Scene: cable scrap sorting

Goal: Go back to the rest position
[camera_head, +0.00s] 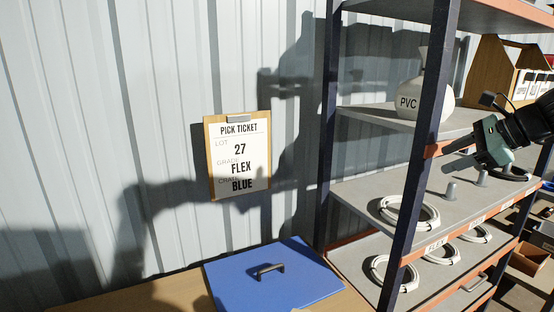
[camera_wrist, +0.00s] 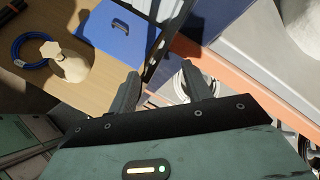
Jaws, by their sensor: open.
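My gripper (camera_head: 452,157) is in front of the rack at the right of the head view, over the middle shelf, its fingers pointing left. In the wrist view my gripper (camera_wrist: 160,82) shows two fingers spread apart with nothing between them. A white cable coil (camera_head: 409,213) lies on the middle shelf, lower left of my gripper and apart from it. Another white coil (camera_wrist: 194,82) shows behind the right finger in the wrist view. The rest position itself is not marked in either view.
A wooden caddy (camera_head: 486,66) is behind my arm. A blue lid (camera_head: 272,278) lies on the bench. A pick ticket (camera_head: 239,156) reads 27, FLEX, BLUE.

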